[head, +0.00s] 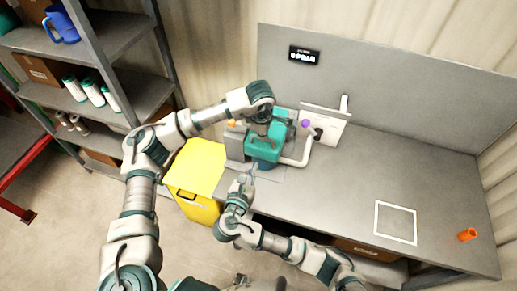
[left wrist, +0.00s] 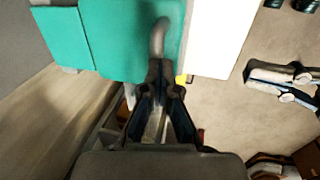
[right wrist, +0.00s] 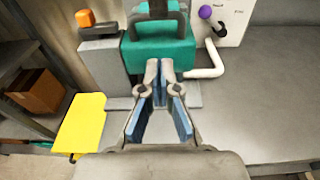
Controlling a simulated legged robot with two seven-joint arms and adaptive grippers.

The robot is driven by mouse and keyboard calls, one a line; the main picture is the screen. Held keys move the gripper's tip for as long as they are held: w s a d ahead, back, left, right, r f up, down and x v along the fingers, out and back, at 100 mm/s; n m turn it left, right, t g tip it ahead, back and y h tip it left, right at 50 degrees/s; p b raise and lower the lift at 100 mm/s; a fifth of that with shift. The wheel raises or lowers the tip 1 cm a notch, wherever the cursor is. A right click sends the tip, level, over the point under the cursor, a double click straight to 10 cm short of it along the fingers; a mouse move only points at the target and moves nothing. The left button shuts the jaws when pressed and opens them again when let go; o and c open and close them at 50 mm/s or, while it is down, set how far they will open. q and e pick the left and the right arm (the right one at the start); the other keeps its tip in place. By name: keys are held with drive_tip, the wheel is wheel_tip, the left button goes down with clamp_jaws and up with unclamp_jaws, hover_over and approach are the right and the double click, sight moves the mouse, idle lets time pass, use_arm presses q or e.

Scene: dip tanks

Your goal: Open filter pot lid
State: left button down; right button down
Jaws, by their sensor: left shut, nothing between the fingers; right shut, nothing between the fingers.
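The filter pot's teal lid (head: 262,153) sits on the grey bench near its left end, with a darker body below. A grey bar handle (right wrist: 157,25) arches over the teal part; it also shows in the left wrist view (left wrist: 160,35). My left gripper (head: 263,133) is shut above the lid. In the left wrist view its fingertips (left wrist: 160,66) are at the handle's end; I cannot tell whether they touch. My right gripper (head: 253,170) is shut and empty in front of the pot. In the right wrist view its tips (right wrist: 161,68) overlap the teal front's lower edge.
A grey block with an orange knob (right wrist: 86,18) stands left of the pot. A white pipe (right wrist: 208,63) and a white panel with a purple knob (head: 306,124) are at its right. A yellow bin (head: 199,169) stands left of the bench. The bench's right is mostly clear, with an orange cup (head: 467,235).

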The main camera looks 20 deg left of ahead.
sight(263, 149)
use_arm(q)
drive_tip(key=shift+s+d+f, duration=0.15)
drive_tip(key=shift+d+f, duration=0.15)
drive_tip(key=shift+f, duration=0.25)
use_arm(e)
drive_tip(key=w, duration=1)
drive_tip(key=shift+d+f, duration=0.2)
drive_tip(key=shift+f, duration=0.2)
use_arm(q)
drive_tip(key=shift+a, duration=0.2)
drive_tip(key=c, duration=1.2)
unclamp_jaws()
drive_tip(key=shift+w+d, duration=0.1)
drive_tip(key=shift+w, duration=0.2)
use_arm(e)
drive_tip(key=r, duration=0.2)
drive_tip(key=shift+w+r, duration=0.25)
drive_tip(key=shift+r, duration=0.1)
use_arm(q)
drive_tip(key=shift+w+d+f, duration=0.2)
drive_tip(key=shift+w, duration=0.15)
use_arm(e)
drive_tip(key=shift+w+d+f, duration=0.15)
drive_tip(key=shift+w+f, duration=0.05)
drive_tip(key=shift+w, duration=0.2)
use_arm(q)
drive_tip(key=shift+r, duration=0.1)
